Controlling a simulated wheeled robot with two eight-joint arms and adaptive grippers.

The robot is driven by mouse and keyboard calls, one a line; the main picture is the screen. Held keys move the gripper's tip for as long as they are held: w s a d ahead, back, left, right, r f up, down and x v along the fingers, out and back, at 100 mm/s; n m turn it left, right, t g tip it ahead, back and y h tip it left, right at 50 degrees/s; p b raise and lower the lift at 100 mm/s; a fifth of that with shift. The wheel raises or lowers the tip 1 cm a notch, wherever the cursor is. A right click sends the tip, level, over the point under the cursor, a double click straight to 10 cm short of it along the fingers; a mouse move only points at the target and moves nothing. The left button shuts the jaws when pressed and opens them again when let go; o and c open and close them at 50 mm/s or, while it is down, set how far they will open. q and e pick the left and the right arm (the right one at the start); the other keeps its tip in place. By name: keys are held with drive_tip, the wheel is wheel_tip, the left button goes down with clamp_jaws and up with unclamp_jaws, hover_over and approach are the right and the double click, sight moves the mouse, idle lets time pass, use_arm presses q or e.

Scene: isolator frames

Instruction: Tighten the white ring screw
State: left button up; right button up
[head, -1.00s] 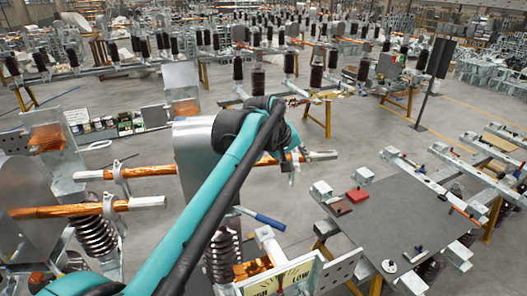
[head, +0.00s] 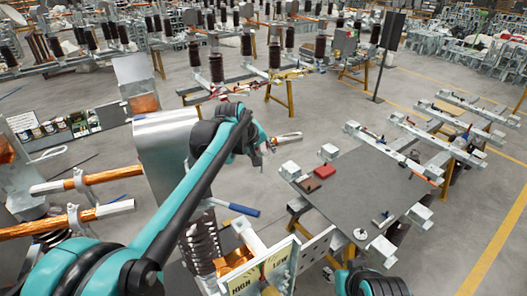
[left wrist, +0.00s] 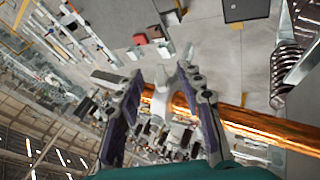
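A pale grey-white fitting (left wrist: 184,78), which looks like the ring screw, shows between and beyond the fingertips, beside a copper bar (left wrist: 258,122). I cannot tell whether a finger touches it. Similar pale ring clamps (head: 80,180) sit on the copper bars at left. My right gripper is out of view.
The grey box housing (head: 160,150) stands under my left arm. A HIGH/LOW gauge (head: 262,278) and a blue-handled lever (head: 232,208) are nearby. A dark worktable (head: 365,195) with a red box (head: 324,171) stands at right.

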use_arm(q)
drive_tip(key=shift+a, duration=0.1)
clamp_jaws()
drive_tip(key=y, duration=0.1)
drive_tip(key=g+y, duration=0.1)
drive_tip(key=y, duration=0.1)
drive_tip(key=shift+w+d+r+m, duration=0.1)
drive_tip(key=shift+w+d+m, duration=0.05)
drive_tip(key=shift+d+m, duration=0.25)
drive_tip(key=shift+w+d+m+g+y, duration=0.15)
drive_tip(key=shift+g+y, duration=0.2)
drive_tip(key=shift+y, duration=0.4)
drive_tip(key=shift+s+m+g+y, duration=0.15)
drive_tip(key=shift+g+y, duration=0.2)
drive_tip(key=shift+y, duration=0.4)
drive_tip(key=shift+w, duration=0.1)
unclamp_jaws()
drive_tip(key=shift+r, duration=0.1)
